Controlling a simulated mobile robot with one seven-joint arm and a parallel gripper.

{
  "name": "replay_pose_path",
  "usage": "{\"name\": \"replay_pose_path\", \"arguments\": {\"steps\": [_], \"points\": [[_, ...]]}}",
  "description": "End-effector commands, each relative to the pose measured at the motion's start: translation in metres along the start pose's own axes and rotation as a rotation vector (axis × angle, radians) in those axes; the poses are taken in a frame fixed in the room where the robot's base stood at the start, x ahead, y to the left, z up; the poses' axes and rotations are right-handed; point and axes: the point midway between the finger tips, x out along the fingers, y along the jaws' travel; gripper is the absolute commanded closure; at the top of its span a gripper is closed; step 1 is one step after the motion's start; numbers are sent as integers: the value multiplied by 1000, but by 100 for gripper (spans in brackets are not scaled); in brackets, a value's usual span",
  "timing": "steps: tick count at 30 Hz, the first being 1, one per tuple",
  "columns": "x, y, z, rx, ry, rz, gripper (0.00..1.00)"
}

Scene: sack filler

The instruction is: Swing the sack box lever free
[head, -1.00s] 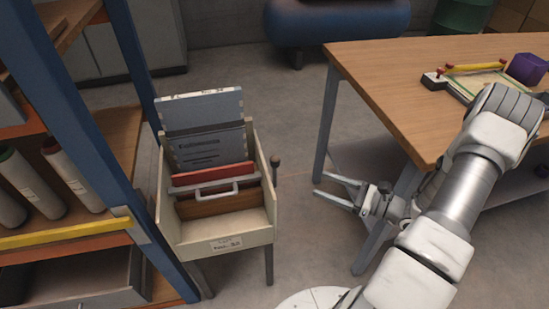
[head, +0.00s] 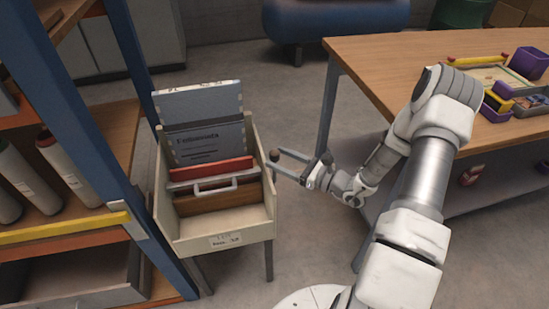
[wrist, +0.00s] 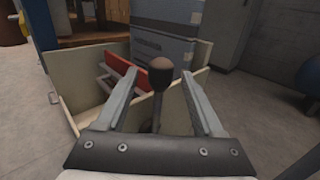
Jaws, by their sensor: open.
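The sack box (head: 222,227) is a cream open-topped box on legs, left of centre in the head view; its side wall also shows in the wrist view (wrist: 88,110). Its lever has a dark round knob (head: 274,155) on a thin stem at the box's right side. In the wrist view the knob (wrist: 160,72) and stem stand upright between my open fingers. My gripper (head: 278,163) is open, with its fingertips at the knob from the right. I cannot tell whether either finger touches the lever.
A blue-framed shelf (head: 88,120) with rolled tubes stands close on the box's left. A wooden table (head: 375,75) with trays and a purple bin (head: 528,62) stands at the right. A red divider (head: 210,168) and grey panels stand inside the box. Floor is clear behind the box.

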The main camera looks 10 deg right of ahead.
Motion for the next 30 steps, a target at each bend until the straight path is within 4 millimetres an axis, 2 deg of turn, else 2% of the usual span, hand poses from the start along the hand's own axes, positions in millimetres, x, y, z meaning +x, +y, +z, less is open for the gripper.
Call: {"name": "replay_pose_path", "arguments": {"steps": [3, 6, 15, 17, 27, 30], "points": [[14, 0, 0, -2, -1, 1, 31], [19, 0, 0, -1, -1, 1, 31], [22, 0, 0, -1, 0, 0, 31], [22, 0, 0, -1, 0, 0, 40], [21, 0, 0, -1, 0, 0, 100], [21, 0, 0, -1, 0, 0, 100]]}}
